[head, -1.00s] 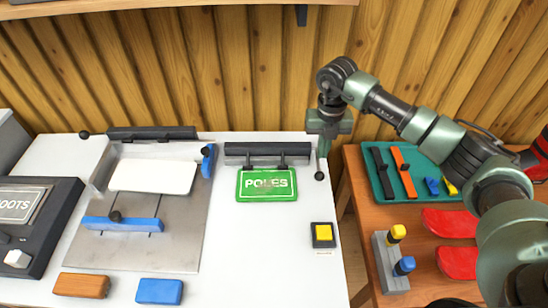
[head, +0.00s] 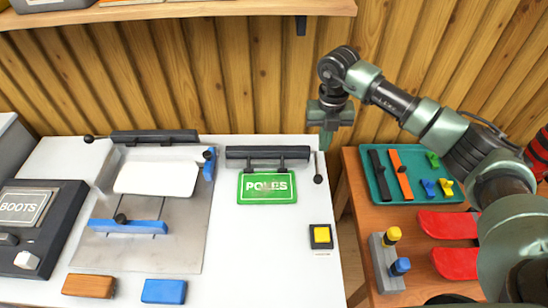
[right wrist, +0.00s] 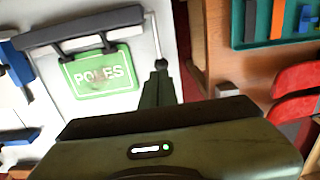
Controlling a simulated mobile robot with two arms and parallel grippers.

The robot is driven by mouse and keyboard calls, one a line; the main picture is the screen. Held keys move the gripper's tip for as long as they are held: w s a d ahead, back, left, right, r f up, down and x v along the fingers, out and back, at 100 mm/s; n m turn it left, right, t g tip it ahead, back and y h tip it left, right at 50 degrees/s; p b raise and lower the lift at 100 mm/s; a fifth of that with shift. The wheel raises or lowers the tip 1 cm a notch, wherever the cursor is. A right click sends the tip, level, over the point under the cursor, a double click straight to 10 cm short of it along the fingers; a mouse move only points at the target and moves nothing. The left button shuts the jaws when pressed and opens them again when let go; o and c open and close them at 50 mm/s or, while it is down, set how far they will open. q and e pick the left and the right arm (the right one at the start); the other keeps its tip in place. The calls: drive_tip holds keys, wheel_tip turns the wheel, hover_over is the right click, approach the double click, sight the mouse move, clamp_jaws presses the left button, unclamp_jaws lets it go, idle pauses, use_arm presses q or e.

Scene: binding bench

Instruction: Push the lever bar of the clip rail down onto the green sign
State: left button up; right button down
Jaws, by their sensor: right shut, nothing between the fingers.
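The green sign reading POLES (head: 267,188) lies flat on the white bench with its top edge at the dark clip rail (head: 267,152). The lever bar, a pale rod with a black ball knob (head: 318,180), is at the rail's right end and points toward the bench front. My right gripper (head: 326,146) is shut and empty, pointing down above and behind the knob. In the right wrist view its fingertips (right wrist: 161,66) show just below the lever rod, and the sign (right wrist: 100,72) is to their left. Whether they touch the rod I cannot tell. My left gripper is not in view.
A yellow button (head: 321,235) stands in front of the knob. A metal plate (head: 185,245) with a white sheet and blue bars lies to the left. A wooden side table with a teal tray (head: 383,190) is to the right, past a gap. A wooden wall stands behind.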

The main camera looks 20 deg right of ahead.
wheel_tip(320, 180, up, 4)
drive_tip(key=shift+r+p, duration=0.15)
drive_tip(key=shift+p, duration=0.95)
